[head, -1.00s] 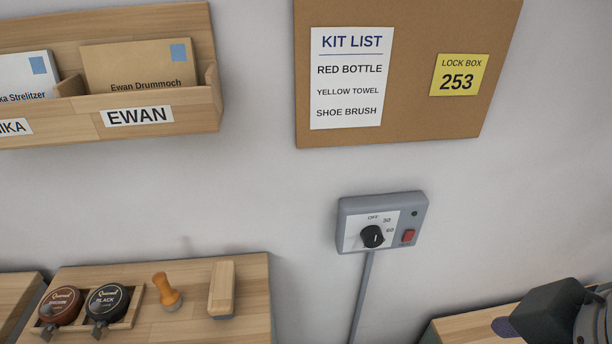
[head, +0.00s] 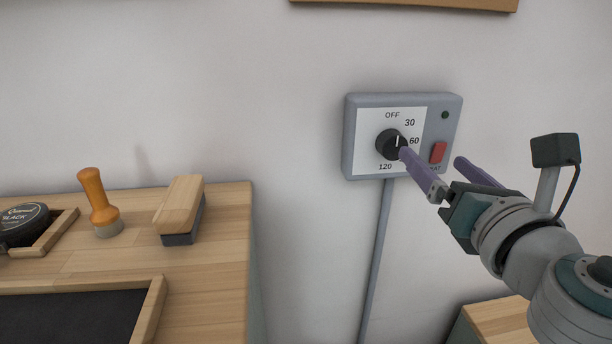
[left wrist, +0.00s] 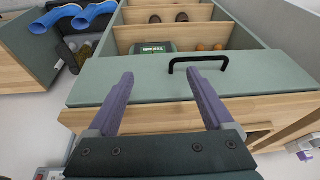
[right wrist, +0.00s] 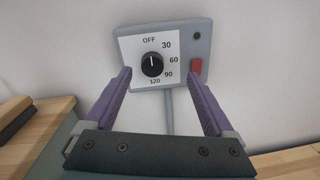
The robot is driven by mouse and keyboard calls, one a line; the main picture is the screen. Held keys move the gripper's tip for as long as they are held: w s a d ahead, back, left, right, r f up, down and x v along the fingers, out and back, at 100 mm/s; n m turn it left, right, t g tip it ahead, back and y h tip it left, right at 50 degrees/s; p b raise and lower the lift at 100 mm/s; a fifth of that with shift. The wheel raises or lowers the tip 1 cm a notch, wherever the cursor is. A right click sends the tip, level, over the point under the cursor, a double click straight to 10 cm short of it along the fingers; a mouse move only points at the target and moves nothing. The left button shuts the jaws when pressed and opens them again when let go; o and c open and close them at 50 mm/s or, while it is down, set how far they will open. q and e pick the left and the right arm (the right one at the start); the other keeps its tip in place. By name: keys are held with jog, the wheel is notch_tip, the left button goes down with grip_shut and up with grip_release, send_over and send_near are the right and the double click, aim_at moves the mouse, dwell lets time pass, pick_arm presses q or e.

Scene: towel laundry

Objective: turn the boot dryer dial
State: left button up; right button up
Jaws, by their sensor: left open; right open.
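The boot dryer control box (head: 352,137) is a grey box on the wall with a white scale marked OFF, 30, 60, 90 and 120. Its round black dial (head: 387,144) has a white mark that points up, close to OFF. The dial also shows in the right wrist view (right wrist: 152,65). My right gripper (head: 431,157) is open in front of the box. In the right wrist view, its fingertips (right wrist: 160,77) lie to either side of the dial, with no clear contact. My left gripper (left wrist: 159,74) is open and empty above an open drawer.
A red switch (head: 438,152) and a dark round lamp (head: 445,115) sit right of the dial. A cable (head: 378,260) runs down from the box. A wooden bench (head: 215,270) at left holds a brush (head: 181,208). The drawer (left wrist: 230,80) has a black handle.

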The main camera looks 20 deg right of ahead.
aim_at(397, 147)
pick_arm(q)
notch_tip(397, 147, down, 3)
jog(key=shift+d+f+b, duration=0.1)
jog(key=shift+f+b, duration=0.1)
jog(key=shift+b, duration=0.85)
pick_arm(e)
jog(key=w+n, duration=0.1)
jog(key=w, duration=0.2)
jog(key=w+d+f+n, duration=0.1)
jog(key=w, duration=0.3)
jog(key=w+f+n, duration=0.1)
jog(key=w, duration=0.2)
jog(key=shift+w+d+y, duration=0.25)
jog(key=shift+d+y, duration=0.05)
jog(key=shift+y, duration=0.1)
jog(key=shift+c, duration=0.3)
jog(key=c, duration=1.3)
